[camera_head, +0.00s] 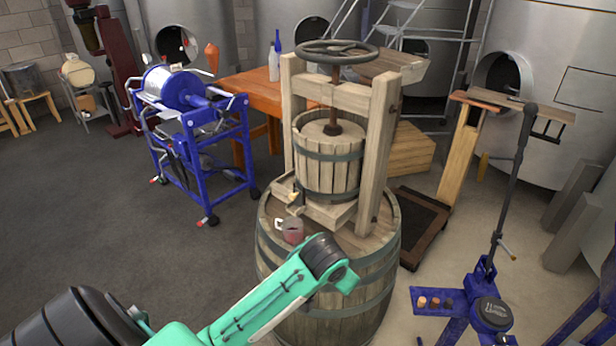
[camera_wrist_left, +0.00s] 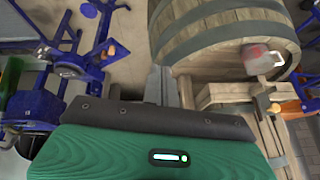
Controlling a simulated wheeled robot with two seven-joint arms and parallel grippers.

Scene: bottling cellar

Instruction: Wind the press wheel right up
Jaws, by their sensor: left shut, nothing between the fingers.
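The press wheel (camera_head: 337,47) is a dark round handwheel on top of the wooden press frame (camera_head: 378,150). Its dark screw (camera_head: 334,105) runs down to the slatted basket (camera_head: 330,170), whose top looks covered by wood. The press stands on an upright barrel (camera_head: 335,290). My teal left arm reaches in front of the barrel, well below the wheel. The left gripper is hidden beyond the wrist in the head view. In the left wrist view its grey fingers (camera_wrist_left: 164,88) look shut and empty, pointing past the barrel (camera_wrist_left: 225,30). My right gripper is not in view.
A jug with red contents (camera_head: 292,231) stands on the barrel beside the press; it also shows in the wrist view (camera_wrist_left: 262,60). A blue-framed machine (camera_head: 195,125) is at left, an orange table (camera_head: 255,88) behind. A blue stand (camera_head: 488,305) is at right. Floor at left is clear.

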